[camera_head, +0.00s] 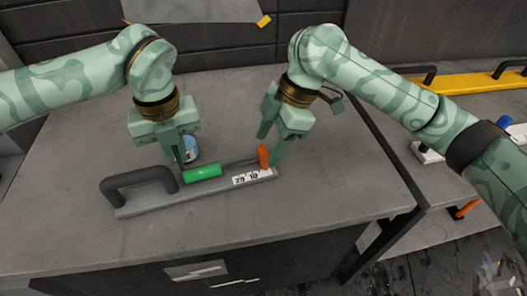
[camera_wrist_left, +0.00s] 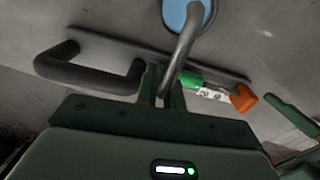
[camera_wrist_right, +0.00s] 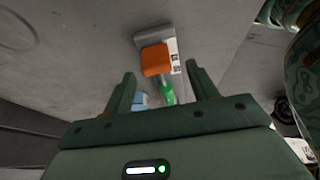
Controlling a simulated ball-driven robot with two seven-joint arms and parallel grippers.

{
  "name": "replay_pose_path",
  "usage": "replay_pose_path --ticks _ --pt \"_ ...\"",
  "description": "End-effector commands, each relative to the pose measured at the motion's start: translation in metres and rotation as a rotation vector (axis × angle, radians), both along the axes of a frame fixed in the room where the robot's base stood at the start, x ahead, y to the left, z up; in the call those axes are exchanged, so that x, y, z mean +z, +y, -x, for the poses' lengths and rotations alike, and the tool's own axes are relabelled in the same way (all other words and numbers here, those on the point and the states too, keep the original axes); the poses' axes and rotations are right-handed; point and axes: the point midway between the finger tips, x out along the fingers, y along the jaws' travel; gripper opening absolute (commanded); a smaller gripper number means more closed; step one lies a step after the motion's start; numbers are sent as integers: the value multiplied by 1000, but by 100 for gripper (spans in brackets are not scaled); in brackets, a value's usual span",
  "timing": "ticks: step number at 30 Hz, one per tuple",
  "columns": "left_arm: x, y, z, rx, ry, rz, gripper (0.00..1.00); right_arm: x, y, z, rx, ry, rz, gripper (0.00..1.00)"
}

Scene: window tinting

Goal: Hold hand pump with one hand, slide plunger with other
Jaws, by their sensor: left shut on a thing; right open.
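The hand pump lies on a long grey bar (camera_head: 140,207) on the table, with a dark loop handle (camera_head: 138,181) at its left end. Its green barrel (camera_head: 202,173) lies in the middle and the orange plunger handle (camera_head: 264,156) toward the right end, with a thin rod between. A grey rod from a blue disc passes close by in the left wrist view (camera_wrist_left: 189,15). My right gripper (camera_head: 268,145) is open near the orange handle, which shows ahead of its fingers in the right wrist view (camera_wrist_right: 155,60).
The table (camera_head: 70,150) is otherwise mostly clear. A white label (camera_head: 252,177) marks the bar. A second table at the right holds a yellow bar (camera_head: 460,85) with black handles and a blue-topped item (camera_head: 503,122). A gap separates the tables.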

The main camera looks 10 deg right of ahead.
Motion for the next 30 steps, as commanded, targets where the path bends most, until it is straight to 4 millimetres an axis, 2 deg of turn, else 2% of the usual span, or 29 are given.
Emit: replay_pose_path --ticks 3,7,17,22,24,27,30 --pt "0 0 0 0 0 -1 0 -20 8 1 1 3 -2 58" --pt "0 0 0 0 0 -1 0 -32 13 1 0 0 -1 58" --pt "0 0 0 0 1 -1 0 -36 15 1 -2 -1 -1 58" --pt "0 0 0 1 0 -1 0 -36 14 1 -1 0 -1 14" --pt "0 0 0 1 0 -1 0 -36 14 1 -1 0 -1 0" --pt "0 0 0 1 0 -1 0 -36 16 1 0 -1 -1 0" --pt "0 0 0 1 0 -1 0 -35 27 2 3 -1 -2 0"
